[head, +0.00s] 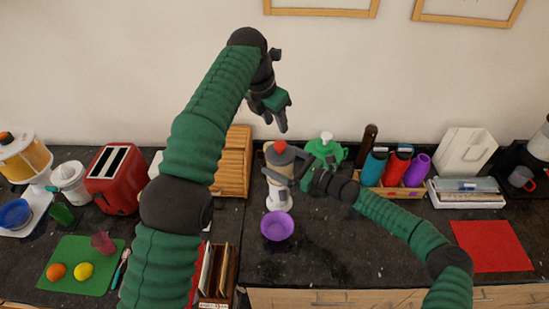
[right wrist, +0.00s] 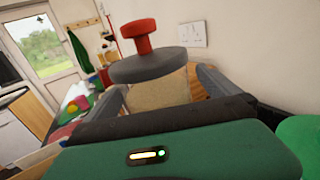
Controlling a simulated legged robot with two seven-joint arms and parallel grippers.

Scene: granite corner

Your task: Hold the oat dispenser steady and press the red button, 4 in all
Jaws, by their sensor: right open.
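The oat dispenser (head: 278,196) stands upright on the dark counter, with a grey cap and a red button (head: 280,147) on top. In the right wrist view its beige body (right wrist: 160,92), grey cap (right wrist: 148,65) and red button (right wrist: 139,38) show close up. My right gripper (head: 284,168) is open, with its fingers on both sides of the dispenser's upper body; I cannot tell if they touch it. My left gripper (head: 276,122) hangs above the dispenser, fingers pointing down, apart from the button; its opening is unclear. A purple bowl (head: 277,226) sits in front of the dispenser's base.
A box of bottles (head: 396,188) and a red mat (head: 491,246) lie right. A red toaster (head: 115,178) stands left. Counter in front of the bottles is clear.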

